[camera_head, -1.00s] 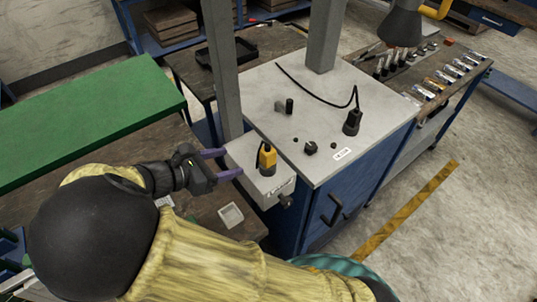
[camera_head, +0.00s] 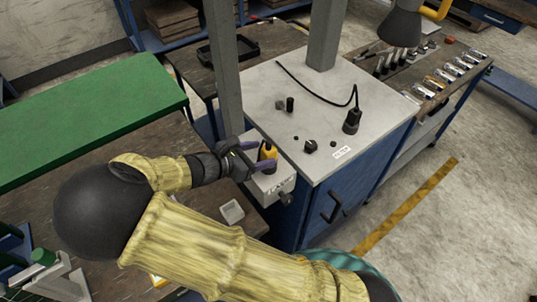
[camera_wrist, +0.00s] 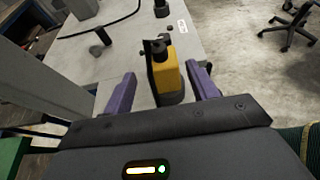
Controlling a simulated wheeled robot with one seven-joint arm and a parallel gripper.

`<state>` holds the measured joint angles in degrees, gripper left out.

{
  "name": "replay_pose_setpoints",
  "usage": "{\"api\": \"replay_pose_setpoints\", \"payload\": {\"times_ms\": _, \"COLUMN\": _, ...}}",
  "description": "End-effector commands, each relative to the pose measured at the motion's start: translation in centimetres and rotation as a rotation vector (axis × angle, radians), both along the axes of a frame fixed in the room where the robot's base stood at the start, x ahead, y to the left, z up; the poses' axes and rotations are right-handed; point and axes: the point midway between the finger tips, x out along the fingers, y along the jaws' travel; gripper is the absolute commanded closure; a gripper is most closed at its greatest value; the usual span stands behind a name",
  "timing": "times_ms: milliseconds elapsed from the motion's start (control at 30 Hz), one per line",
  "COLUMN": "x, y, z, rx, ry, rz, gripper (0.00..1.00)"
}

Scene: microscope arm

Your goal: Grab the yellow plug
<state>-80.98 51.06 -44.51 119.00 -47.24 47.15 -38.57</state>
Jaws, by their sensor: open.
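The yellow plug (camera_head: 267,152) is yellow with a black top and dark base, standing upright on a small grey box (camera_head: 275,184) at the left side of the grey-topped cabinet. My gripper (camera_head: 253,156) is at the plug with its purple fingers spread. In the wrist view the plug (camera_wrist: 166,75) stands between the two open fingers of my gripper (camera_wrist: 162,92), with a visible gap on the left and a smaller one on the right. I cannot tell whether either finger touches it. In the head view my gripper hides part of the box.
The cabinet top (camera_head: 290,90) holds a black plug with a cable (camera_head: 352,121) and small dark knobs. A grey post (camera_head: 224,70) rises just behind my gripper. A small white tray (camera_head: 231,212) lies on the brown table. A green surface (camera_head: 90,115) is at left.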

Motion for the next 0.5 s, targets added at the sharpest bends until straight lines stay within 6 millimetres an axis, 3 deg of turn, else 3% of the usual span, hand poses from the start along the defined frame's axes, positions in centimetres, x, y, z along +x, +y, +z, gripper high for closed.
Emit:
{"api": "replay_pose_setpoints", "payload": {"times_ms": 300, "x": 1.5, "y": -3.4, "z": -1.4, "rx": -0.005, "ry": 0.0, "rz": -0.004, "gripper": 0.42}}
{"api": "replay_pose_setpoints", "payload": {"times_ms": 500, "x": 2.1, "y": -4.3, "z": -2.0, "rx": -0.002, "ry": 0.001, "rz": -0.001, "gripper": 0.42}}
